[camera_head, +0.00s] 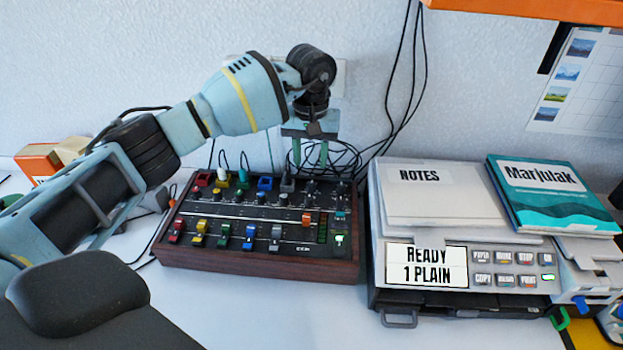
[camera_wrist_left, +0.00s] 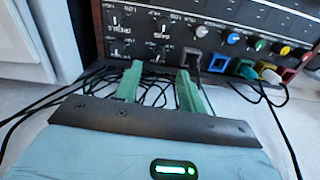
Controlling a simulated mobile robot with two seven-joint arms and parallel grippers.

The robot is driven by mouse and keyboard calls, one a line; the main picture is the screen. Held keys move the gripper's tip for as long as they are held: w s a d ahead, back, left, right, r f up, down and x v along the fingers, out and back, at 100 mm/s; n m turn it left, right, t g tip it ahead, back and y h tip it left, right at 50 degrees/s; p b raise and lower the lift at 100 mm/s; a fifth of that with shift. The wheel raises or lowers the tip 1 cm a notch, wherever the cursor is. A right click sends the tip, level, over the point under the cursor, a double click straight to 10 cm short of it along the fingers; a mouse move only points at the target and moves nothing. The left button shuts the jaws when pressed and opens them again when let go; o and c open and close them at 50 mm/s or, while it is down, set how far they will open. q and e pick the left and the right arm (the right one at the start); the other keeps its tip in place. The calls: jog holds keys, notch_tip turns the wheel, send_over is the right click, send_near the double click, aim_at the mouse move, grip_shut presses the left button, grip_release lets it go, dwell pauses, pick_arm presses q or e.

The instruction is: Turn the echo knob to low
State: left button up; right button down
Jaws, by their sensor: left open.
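The mixer (camera_head: 262,268) is a black panel in a brown wooden case on the white table. Small black knobs (camera_head: 312,189) with pale marks stand in its upper right part. In the left wrist view several black knobs (camera_wrist_left: 125,20) show close up, with white labels upside down. I cannot make out for sure which one is the echo knob or its setting. My left gripper (camera_head: 310,157) points down behind the mixer's back right edge. Its green fingers (camera_wrist_left: 159,74) are apart with nothing between them, just short of the knobs. My right gripper is not in view.
Coloured sockets with plugs (camera_head: 223,168) line the mixer's back edge, and black cables (camera_head: 340,158) lie coiled behind it. A printer (camera_head: 470,250) with notes (camera_head: 437,190) and a teal book (camera_head: 553,200) stands close on the right. Coloured faders (camera_head: 225,235) fill the front.

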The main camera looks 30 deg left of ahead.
aim_at(311, 184)
pick_arm(q)
notch_tip(311, 184, down, 7)
dwell(0.4)
grip_shut()
